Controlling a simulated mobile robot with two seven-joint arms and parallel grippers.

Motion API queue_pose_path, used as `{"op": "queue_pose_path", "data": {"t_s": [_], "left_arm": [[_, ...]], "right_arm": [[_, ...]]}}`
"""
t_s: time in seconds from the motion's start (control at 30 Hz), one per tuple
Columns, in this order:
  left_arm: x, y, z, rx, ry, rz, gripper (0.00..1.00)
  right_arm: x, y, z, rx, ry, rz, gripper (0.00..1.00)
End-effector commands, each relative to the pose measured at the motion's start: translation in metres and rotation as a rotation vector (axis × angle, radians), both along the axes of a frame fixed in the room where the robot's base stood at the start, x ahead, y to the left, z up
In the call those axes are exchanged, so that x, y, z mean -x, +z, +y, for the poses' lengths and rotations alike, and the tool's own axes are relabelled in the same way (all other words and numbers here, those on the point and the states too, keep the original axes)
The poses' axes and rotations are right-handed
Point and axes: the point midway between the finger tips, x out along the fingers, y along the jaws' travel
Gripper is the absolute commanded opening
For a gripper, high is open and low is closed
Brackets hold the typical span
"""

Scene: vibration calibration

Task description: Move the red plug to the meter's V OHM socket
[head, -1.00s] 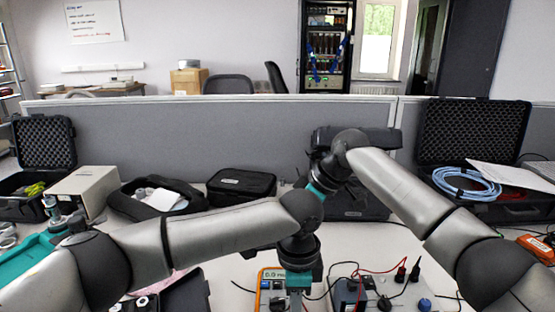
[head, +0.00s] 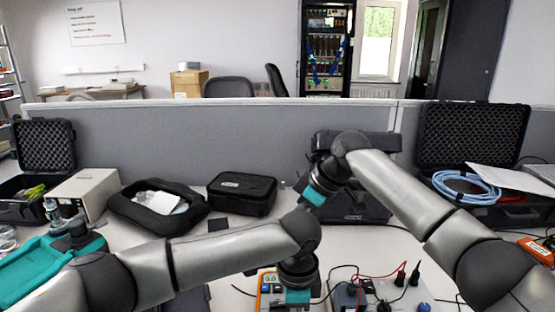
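The meter (head: 267,282) is orange with a small display at the bottom edge; my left wrist covers its right side, and its sockets are not visible. Just right of it is a dark instrument box (head: 346,294), partly cut off. A red lead (head: 381,275) arcs from near that box to two black upright probe-like pieces (head: 400,275). I cannot make out the red plug or its socket. My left arm reaches in from the left and its wrist points down beside the meter, with the gripper below the picture.
A black zipped case (head: 241,193), an open soft pouch (head: 158,207) and a beige box (head: 92,192) stand at the back left. An open black case with blue cable (head: 465,186) is at the right. A grey partition (head: 240,140) closes the back.

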Motion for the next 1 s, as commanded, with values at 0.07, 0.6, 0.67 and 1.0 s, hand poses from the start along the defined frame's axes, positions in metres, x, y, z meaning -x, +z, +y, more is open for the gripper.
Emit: {"op": "queue_pose_path", "data": {"t_s": [0.07,0.6,0.67,1.0], "left_arm": [[0.0002,-0.001,-0.0002,0.0,0.0,0.001,0.0],[0.0003,-0.0023,0.0001,0.0,0.0,0.001,0.0],[0.0003,-0.0024,0.0001,0.0,0.0,0.002,0.0],[0.0002,-0.0038,0.0001,-0.001,0.0,0.0,0.0]], "right_arm": [[0.0,0.0026,0.0,0.0,0.0,0.0,0.0],[0.0,0.0048,0.0,0.0,0.0,0.0,0.0],[0.0,0.0058,-0.0001,0.0,0.0,0.0,0.0],[0.0,0.0109,0.0,0.0,0.0,0.0,0.0]]}}
